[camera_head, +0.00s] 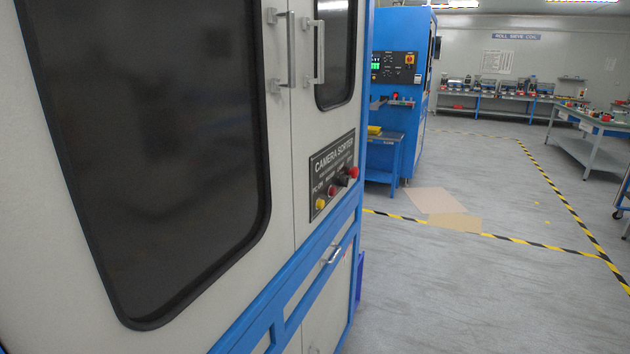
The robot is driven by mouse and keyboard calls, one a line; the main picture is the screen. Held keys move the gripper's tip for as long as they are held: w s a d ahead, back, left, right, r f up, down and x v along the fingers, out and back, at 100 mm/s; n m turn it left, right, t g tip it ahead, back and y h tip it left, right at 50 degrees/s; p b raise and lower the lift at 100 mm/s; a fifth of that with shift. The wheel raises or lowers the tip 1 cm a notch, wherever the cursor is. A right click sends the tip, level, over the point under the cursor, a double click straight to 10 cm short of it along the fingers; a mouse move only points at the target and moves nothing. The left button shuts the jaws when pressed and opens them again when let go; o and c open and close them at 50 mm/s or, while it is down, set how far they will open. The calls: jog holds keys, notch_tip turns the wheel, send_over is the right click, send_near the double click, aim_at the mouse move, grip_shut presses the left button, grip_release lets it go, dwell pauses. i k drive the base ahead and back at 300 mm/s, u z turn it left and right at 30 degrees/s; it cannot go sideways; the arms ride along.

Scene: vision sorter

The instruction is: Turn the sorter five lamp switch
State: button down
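A large grey and blue cabinet machine (283,165) fills the left half of the head view. Its black control panel (331,167) reads "CAMERA SORTER". On the panel, from left to right, sit a yellow button (320,204), a red button (332,190), a dark knob (343,180) and a larger red button (352,172). The small labels are too blurred to read fully, so I cannot tell which control is the lamp switch, nor the sorter's number. My gripper is not in view.
Door handles (291,50) stick out from the cabinet front. A blue machine (400,100) stands beyond it. Workbenches (495,96) line the back wall, and another bench (590,150) is at right. The grey floor (520,290) is open, with striped tape and flat tan sheets (435,200).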

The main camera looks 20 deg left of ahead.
aim_at(344, 182)
jog(key=u, duration=0.45)
jog(key=i, duration=0.45)
jog(key=u, duration=0.45)
jog(key=k, duration=0.5)
jog(key=z, duration=0.5)
jog(key=i, duration=1.2)
jog(key=u, duration=0.7)
